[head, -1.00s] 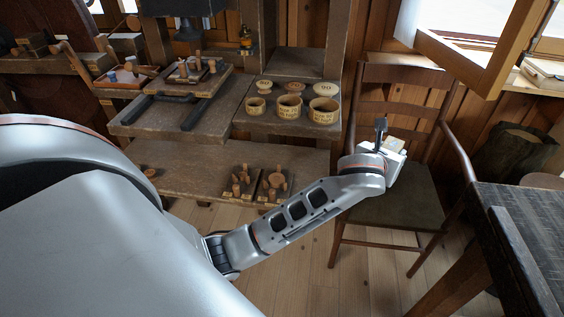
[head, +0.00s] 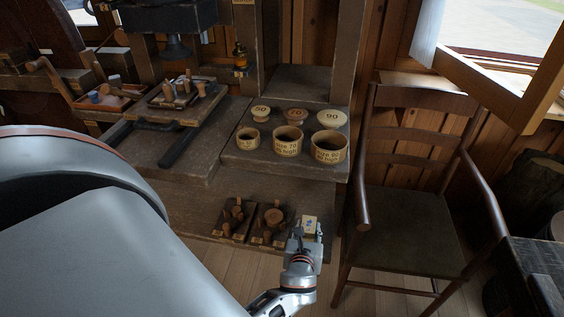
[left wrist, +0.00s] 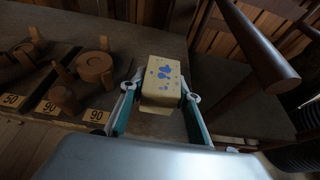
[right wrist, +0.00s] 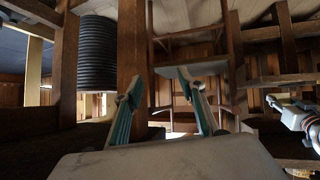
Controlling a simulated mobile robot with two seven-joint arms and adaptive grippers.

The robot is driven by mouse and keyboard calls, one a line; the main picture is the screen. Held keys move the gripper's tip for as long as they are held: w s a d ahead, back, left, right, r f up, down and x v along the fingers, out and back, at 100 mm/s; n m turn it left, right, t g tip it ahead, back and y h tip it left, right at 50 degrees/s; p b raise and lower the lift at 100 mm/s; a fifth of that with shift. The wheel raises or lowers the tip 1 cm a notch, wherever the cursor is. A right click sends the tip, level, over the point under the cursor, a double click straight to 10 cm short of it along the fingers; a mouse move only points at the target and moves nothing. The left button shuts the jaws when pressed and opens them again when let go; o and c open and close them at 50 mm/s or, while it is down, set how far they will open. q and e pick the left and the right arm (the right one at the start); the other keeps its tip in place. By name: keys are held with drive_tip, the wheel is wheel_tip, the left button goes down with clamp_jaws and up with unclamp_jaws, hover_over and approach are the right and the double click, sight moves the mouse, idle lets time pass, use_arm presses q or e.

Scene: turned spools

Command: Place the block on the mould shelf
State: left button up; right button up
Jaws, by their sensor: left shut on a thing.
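My left gripper (head: 318,234) is shut on a pale yellow block (head: 309,224) with blue marks on its face. In the left wrist view the block (left wrist: 161,82) sits between the two fingertips. In the head view it appears at the right front end of the low mould shelf (head: 195,207), just right of the moulds. I cannot tell whether the block touches the shelf. My right gripper (right wrist: 162,84) is open and empty, away from the shelf, and shows only in the right wrist view.
Two dark mould boards with wooden pegs (head: 273,217) stand on the shelf, left of the block. Labelled wooden rings (head: 288,141) stand on the bench above. A wooden chair (head: 412,230) stands close on the right.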

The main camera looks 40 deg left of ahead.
use_arm(q)
drive_tip(key=w+a, duration=0.1)
drive_tip(key=w, duration=0.2)
drive_tip(key=w+a, duration=0.4)
drive_tip(key=w, duration=0.1)
drive_tip(key=shift+w+a+b, duration=0.2)
drive_tip(key=shift+w+b, duration=0.1)
drive_tip(key=shift+b, duration=0.1)
drive_tip(key=b, duration=0.1)
hover_over(312, 201)
drive_tip(key=s, duration=0.1)
drive_tip(key=shift+d+f, duration=0.1)
drive_tip(key=shift+d, duration=0.35)
drive_tip(key=shift+w+a, duration=0.15)
drive_tip(key=shift+w, duration=0.05)
drive_tip(key=shift+w+a, duration=0.3)
drive_tip(key=shift+w, duration=0.1)
wheel_tip(312, 201, down, 3)
drive_tip(key=shift+s+f+b, duration=0.1)
drive_tip(key=shift+s+b, duration=0.05)
drive_tip(key=shift+b, duration=0.85)
drive_tip(key=shift+f, duration=0.35)
drive_tip(key=shift+r, duration=0.4)
drive_tip(key=shift+f, duration=0.3)
drive_tip(key=o, duration=1.2)
drive_tip(key=shift+o, duration=0.2)
use_arm(e)
drive_tip(key=f, duration=0.2)
drive_tip(key=s+d+f, duration=0.1)
drive_tip(key=shift+f, duration=0.3)
